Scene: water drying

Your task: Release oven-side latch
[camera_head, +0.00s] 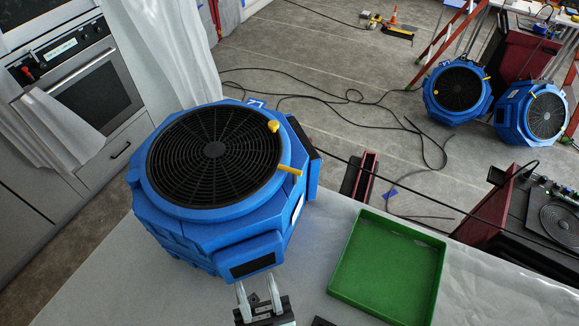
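A large blue fan unit (160,208) with a round black grille (214,150) lies face up on the pale table. A yellow knob-like latch (273,126) sits at the grille's upper right rim. A yellow lever-like latch (289,169) sticks outward from the right rim. Both are on the side away from the oven (91,83); I cannot tell which is the oven-side one. No latch shows clearly on the rim facing the oven. My gripper (257,284) is at the bottom centre, fingers apart and empty, just below the unit's front block with a black pad (252,264).
A green tray (345,290) lies on the table (480,290), right of my gripper. Several cables (330,100) cross the floor. Two more blue fans (457,90) stand at the upper right. A dark machine (545,215) is at the right edge.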

